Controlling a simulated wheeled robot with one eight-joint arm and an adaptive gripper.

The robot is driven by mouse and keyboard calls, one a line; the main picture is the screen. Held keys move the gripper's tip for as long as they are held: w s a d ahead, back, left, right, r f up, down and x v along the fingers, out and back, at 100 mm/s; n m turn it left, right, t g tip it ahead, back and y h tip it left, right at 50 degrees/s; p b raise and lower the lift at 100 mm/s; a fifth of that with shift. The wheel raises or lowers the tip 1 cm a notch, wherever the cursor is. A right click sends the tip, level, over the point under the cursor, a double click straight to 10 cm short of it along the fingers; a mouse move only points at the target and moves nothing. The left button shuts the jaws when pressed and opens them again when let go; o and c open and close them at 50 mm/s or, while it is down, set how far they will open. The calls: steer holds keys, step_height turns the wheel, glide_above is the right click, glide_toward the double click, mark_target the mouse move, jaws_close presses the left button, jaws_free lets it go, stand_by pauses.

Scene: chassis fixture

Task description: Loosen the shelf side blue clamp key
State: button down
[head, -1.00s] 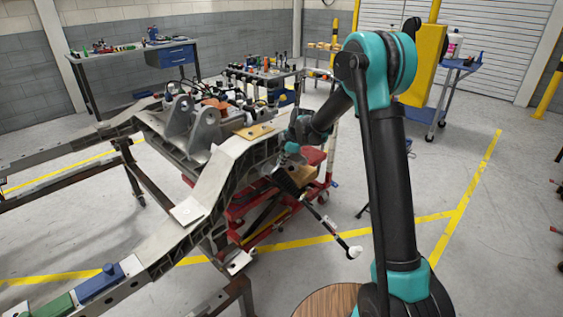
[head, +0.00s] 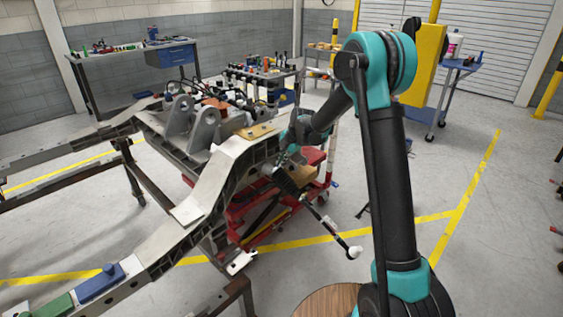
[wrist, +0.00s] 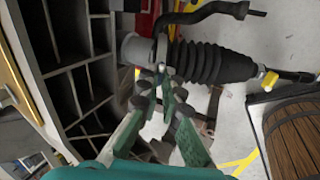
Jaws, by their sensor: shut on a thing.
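A black ribbed boot (wrist: 208,62) lies across the wrist view, with a grey cylindrical collar (wrist: 137,50) at its left end and a clamp band (wrist: 162,50) between them. My gripper (wrist: 161,70) has its green fingers closed together at the lower edge of this band, on a small clamp key there. The key is mostly hidden by the fingertips, and I cannot make out its colour. In the head view, my gripper (head: 283,163) is at the right side of the chassis, beside the boot (head: 290,183). A blue block-shaped clamp (head: 100,282) sits on the near chassis rail.
The grey chassis frame (head: 205,190) stands close on the left. A rod with a white end (head: 353,252) juts out from the boot. A red cart (head: 318,170) stands behind. A green block (head: 50,305) is on the near rail. Open floor lies at the right.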

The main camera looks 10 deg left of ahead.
steer(key=c, duration=1.7)
jaws_free()
steer(key=v, duration=1.2)
steer(key=s+d+f+m+h, duration=0.2)
steer(key=s+d+m, duration=1.1)
steer(key=s+d, duration=0.15)
steer(key=s+d+f+m, duration=0.2)
steer(key=s+d+m, duration=0.1)
steer(key=s, duration=0.4)
steer(key=s+d+f+m+h, duration=0.1)
steer(key=s+d+f+m, duration=0.2)
steer(key=s+m, duration=0.3)
steer(key=s+d+f+m+t+h, duration=0.1)
steer(key=s+d+f+m, duration=0.2)
steer(key=s, duration=0.4)
steer(key=shift+s+d+m, duration=0.35)
steer(key=shift+d+m, duration=0.25)
steer(key=shift+m, duration=0.5)
